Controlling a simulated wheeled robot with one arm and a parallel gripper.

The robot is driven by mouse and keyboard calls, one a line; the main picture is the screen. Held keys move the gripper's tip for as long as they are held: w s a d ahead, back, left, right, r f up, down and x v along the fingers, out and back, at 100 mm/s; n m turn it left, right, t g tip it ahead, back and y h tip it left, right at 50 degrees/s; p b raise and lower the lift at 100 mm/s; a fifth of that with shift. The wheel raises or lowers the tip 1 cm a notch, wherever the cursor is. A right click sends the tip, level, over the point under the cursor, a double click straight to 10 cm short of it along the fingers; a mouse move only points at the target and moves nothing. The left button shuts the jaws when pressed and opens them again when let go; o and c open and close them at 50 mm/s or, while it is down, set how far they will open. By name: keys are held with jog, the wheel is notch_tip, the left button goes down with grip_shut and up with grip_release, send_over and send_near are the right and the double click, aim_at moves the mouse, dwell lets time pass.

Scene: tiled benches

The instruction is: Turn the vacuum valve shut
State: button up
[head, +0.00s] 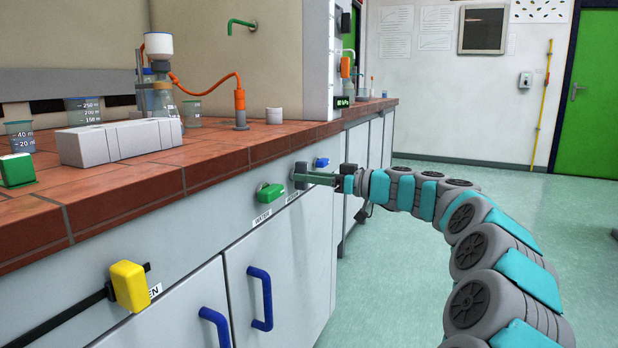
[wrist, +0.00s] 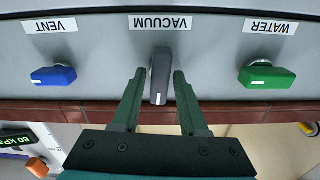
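The vacuum valve's dark grey handle (wrist: 160,78) is below the upside-down VACUUM label (wrist: 160,22) in the wrist view. It runs lengthwise between my fingers, while the handles on either side lie crosswise. My gripper (wrist: 160,80) is open, with one green finger on each side of the handle and a narrow gap on both sides. In the head view my gripper (head: 303,175) is at the bench front, and it mostly hides the vacuum handle there.
The green WATER handle (wrist: 266,76) and blue VENT handle (wrist: 54,75) flank the vacuum valve. A yellow handle (head: 129,286) sticks out nearer on the bench front. A display (wrist: 17,140) reads 80 kPa. The tiled bench edge (head: 120,197) is above the valves; open floor (head: 400,270) is right.

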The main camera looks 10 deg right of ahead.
grip_shut()
dwell(0.5)
jog(key=shift+r+m+p, duration=0.1)
jog(key=shift+m+p, duration=5.15)
jog(key=shift+m, duration=3.15)
jog(key=shift+d, duration=0.1)
jog(key=shift+o, duration=1.4)
grip_release()
